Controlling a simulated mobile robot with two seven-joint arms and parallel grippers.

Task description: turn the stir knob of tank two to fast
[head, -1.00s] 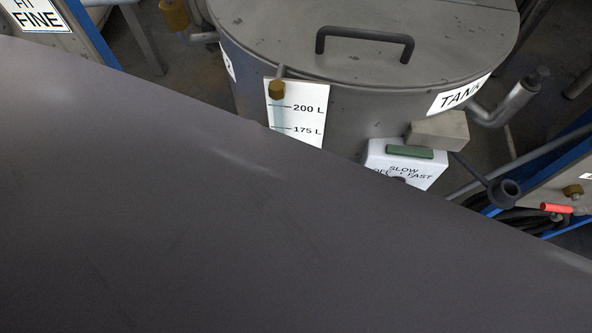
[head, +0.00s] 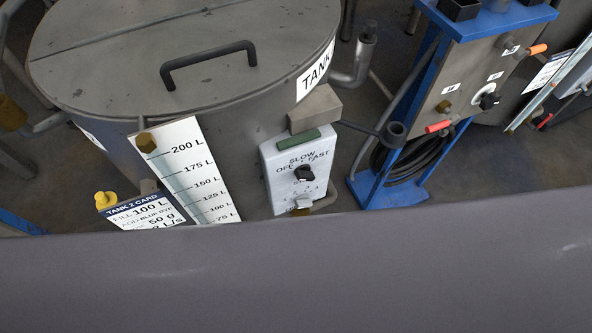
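The tank (head: 230,110) is a large grey metal cylinder with a lid and a black handle. A card on its front reads "TANK 2 CARD" (head: 140,208). A white control box (head: 272,170) on its front right is marked SLOW, OFF and FAST. The black stir knob (head: 304,173) sits below these words; its exact setting is too small to tell. A lighter switch (head: 303,202) is lower on the box. Neither gripper is in view.
A large smooth dark grey surface (head: 300,270) fills the bottom of the view. A white level scale (head: 190,170) stands left of the box. To the right is a blue-framed panel (head: 460,95) with a red handle (head: 438,127) and a coiled black hose (head: 392,165).

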